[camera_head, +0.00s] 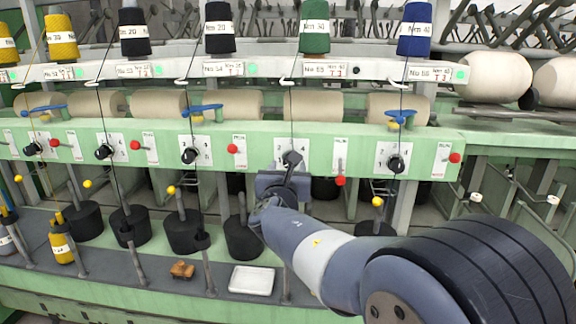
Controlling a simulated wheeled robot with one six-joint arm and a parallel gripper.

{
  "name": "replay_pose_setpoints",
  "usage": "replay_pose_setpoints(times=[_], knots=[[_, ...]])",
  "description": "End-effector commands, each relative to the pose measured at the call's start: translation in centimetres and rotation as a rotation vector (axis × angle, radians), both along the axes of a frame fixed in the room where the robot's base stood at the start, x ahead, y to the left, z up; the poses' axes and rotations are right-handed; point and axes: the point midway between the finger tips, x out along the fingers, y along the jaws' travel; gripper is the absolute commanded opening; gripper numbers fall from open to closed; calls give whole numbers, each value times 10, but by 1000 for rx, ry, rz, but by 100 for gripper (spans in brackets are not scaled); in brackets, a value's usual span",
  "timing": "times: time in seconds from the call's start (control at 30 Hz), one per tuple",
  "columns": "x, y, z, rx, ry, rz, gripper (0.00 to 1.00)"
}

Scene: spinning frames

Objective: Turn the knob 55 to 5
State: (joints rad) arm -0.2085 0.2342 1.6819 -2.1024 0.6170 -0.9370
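The knob for station 55 (292,158) is a dark knob on a white numbered plate on the green rail, below the label that seems to read No 55 (325,71). My gripper (287,176) is at this knob, just in front of and below it. It covers the lower part of the plate, so the numbers there and the exact pointer direction are hidden. I cannot tell whether the fingers touch or grip the knob, or how far apart they are.
Similar dark knobs for the neighbouring stations sit at left (190,156) and right (396,163). Red-ball levers flank my gripper at left (233,148) and right (341,181). Thread spools (314,26) stand above. A white tray (252,280) lies on the lower shelf.

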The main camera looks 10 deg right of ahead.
Motion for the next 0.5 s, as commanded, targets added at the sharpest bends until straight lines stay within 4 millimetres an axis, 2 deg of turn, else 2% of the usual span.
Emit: replay_pose_setpoints(times=[0.2, 0.47, 0.5], knots=[[12, -5, 0, 0, 0, -1, 51], [13, -5, 0, 1, 0, 0, 51], [13, -5, 0, 1, 0, 0, 49]])
